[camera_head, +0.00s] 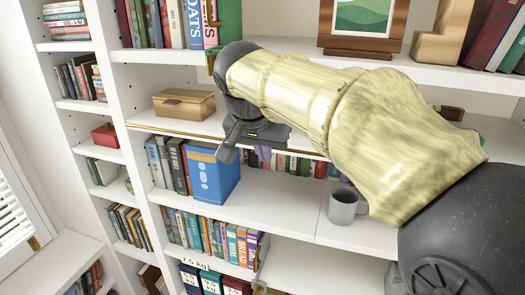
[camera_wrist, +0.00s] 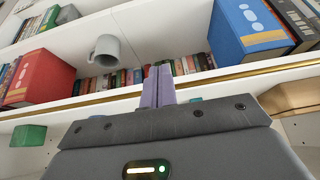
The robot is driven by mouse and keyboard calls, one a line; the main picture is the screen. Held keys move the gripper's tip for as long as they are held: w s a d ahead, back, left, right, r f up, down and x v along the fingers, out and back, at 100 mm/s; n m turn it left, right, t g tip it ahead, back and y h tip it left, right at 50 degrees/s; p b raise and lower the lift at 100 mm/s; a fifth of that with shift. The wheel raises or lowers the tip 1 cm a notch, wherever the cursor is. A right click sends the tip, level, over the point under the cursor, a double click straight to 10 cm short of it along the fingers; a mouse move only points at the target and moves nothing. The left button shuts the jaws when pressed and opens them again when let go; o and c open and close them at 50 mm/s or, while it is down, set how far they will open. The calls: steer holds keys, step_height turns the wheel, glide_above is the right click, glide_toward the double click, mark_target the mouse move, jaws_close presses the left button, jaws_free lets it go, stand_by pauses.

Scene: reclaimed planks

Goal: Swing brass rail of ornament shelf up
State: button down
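The brass rail (camera_head: 170,132) runs level along the front edge of the ornament shelf (camera_head: 145,118), which carries a wooden box (camera_head: 185,103). My gripper (camera_head: 227,153) is in front of this edge and hides the middle of the rail. In the wrist view the rail (camera_wrist: 235,78) crosses behind my gripper (camera_wrist: 158,70). Its two purple-grey fingers are side by side and look closed, with nothing visible between them. I cannot tell whether they touch the rail.
Below are a blue binder (camera_head: 212,175), a grey mug (camera_head: 343,205) and rows of books (camera_head: 215,233). A framed picture (camera_head: 362,18) stands on the shelf above. A red binder (camera_wrist: 40,76) shows in the wrist view. My arm covers the right part of the ornament shelf.

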steer(key=shift+w+d+r, duration=0.1)
steer(key=shift+w+d, duration=0.15)
steer(key=shift+w, duration=0.3)
stand_by(0.4)
steer(key=shift+s+a, duration=0.1)
steer(key=shift+s, duration=0.05)
steer(key=s, duration=0.1)
steer(key=s+a, duration=0.1)
steer(key=s+b, duration=0.1)
steer(key=s, duration=0.1)
steer(key=shift+a, duration=0.25)
stand_by(0.3)
